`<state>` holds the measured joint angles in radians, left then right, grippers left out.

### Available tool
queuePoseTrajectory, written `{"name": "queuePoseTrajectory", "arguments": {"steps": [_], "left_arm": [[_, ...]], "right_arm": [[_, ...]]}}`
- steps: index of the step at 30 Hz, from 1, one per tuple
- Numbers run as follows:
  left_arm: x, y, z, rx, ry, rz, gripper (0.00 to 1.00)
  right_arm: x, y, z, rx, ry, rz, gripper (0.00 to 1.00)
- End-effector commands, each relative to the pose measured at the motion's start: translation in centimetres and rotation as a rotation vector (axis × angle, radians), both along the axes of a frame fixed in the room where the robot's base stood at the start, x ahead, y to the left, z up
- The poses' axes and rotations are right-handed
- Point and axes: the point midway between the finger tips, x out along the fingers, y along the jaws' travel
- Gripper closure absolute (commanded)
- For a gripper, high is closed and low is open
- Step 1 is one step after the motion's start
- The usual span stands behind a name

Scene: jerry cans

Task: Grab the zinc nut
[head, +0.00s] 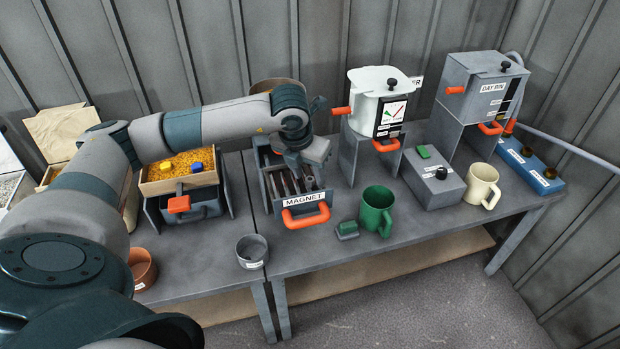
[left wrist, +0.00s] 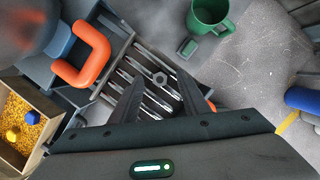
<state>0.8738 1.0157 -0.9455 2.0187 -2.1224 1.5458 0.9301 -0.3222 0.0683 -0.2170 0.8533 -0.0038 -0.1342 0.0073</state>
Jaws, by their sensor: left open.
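A small grey hexagonal nut (left wrist: 160,78), which looks like the zinc nut, lies on the metal bars of the magnet drawer in the left wrist view. My left gripper (head: 303,178) points down over the bars. In the left wrist view its two dark fingers (left wrist: 160,82) are apart, with the nut showing between their tips. The nut is hidden or too small to make out in the head view. My right gripper is not seen.
A grain tray (head: 180,186) with a yellow and a blue piece stands left of the drawer. A green mug (head: 376,211) and small green block (head: 347,230) are to the right. A grey cup (head: 252,252) stands in front. A white pot (head: 379,93) on a stand is behind.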

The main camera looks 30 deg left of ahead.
Motion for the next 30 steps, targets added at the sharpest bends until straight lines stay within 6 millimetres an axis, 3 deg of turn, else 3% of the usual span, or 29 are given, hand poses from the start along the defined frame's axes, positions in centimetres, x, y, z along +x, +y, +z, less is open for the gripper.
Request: {"name": "queuePoseTrajectory", "arguments": {"steps": [17, 18, 23, 30], "left_arm": [[0.19, 0.01, -0.62, 0.0, -0.001, -0.001, 0.58], [0.19, 0.01, -0.62, 0.0, -0.001, -0.001, 0.6], [0.19, 0.01, -0.61, 0.0, -0.001, 0.0, 0.99], [0.19, 0.03, -0.6, 0.0, -0.001, 0.0, 1.0]], "right_arm": [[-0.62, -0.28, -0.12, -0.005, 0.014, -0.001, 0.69], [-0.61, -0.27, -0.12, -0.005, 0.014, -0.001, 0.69], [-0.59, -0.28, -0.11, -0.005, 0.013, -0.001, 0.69], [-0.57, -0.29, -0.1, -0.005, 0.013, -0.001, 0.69]]}}
